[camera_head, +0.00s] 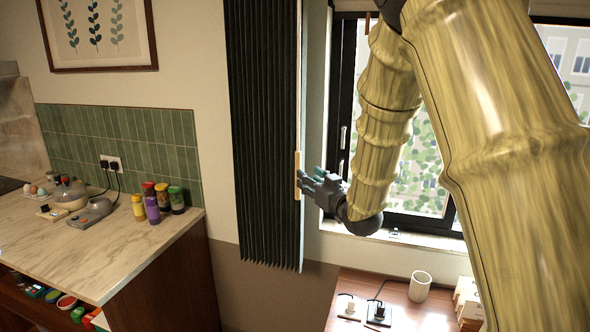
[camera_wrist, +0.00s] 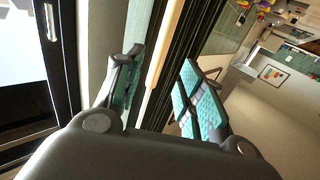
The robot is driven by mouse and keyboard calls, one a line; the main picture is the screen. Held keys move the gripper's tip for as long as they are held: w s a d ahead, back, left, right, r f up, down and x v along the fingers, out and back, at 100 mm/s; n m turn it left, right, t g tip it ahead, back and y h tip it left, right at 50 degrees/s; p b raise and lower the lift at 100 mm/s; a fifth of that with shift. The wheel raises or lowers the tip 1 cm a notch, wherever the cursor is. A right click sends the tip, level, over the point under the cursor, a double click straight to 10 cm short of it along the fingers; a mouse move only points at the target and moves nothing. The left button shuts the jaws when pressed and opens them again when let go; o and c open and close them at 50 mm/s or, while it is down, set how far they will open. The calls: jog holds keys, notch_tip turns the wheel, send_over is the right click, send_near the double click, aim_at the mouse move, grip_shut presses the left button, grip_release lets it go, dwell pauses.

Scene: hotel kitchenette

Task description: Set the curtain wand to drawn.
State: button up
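The curtain (camera_head: 265,130) is dark and pleated. It hangs gathered in a narrow bundle left of the window. The curtain wand (camera_head: 297,177) is a pale wooden strip, upright on the curtain's right edge. My gripper (camera_head: 307,181) is at the wand's height, just to its right, with its fingers pointing at it. In the wrist view, the wand (camera_wrist: 165,42) runs between the two teal-padded fingers of my gripper (camera_wrist: 162,62), with gaps visible on both sides. The fingers are apart. I cannot tell whether either one touches the wand or curtain.
The window (camera_head: 415,165) right of the curtain is uncovered, with a sill (camera_head: 400,238) below. A wooden table (camera_head: 335,322) under it carries a white cup (camera_head: 420,286) and plugged sockets. A counter (camera_head: 120,238) with jars stands left. My arm covers much of the window.

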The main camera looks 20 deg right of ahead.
jog(key=shift+w+a+r+p, duration=0.2)
jog(key=shift+w+r+p, duration=0.3)
jog(key=shift+w+r, duration=0.2)
jog(key=w+f, duration=0.1)
jog(key=w, duration=0.3)
jog(key=w+a+f+p, duration=0.1)
jog(key=w, duration=0.1)
jog(key=shift+w+f, duration=0.35)
jog(key=shift+w, duration=0.35)
jog(key=shift+s+r+p, duration=0.3)
jog(key=shift+s+r, duration=0.45)
jog(key=shift+s, duration=0.1)
jog(key=shift+w+f, duration=0.65)
jog(key=shift+w, duration=0.1)
jog(key=shift+c, duration=1.3)
jog(key=shift+w, duration=0.1)
jog(key=c, duration=0.3)
jog(key=shift+s+r, duration=0.2)
grip_shut()
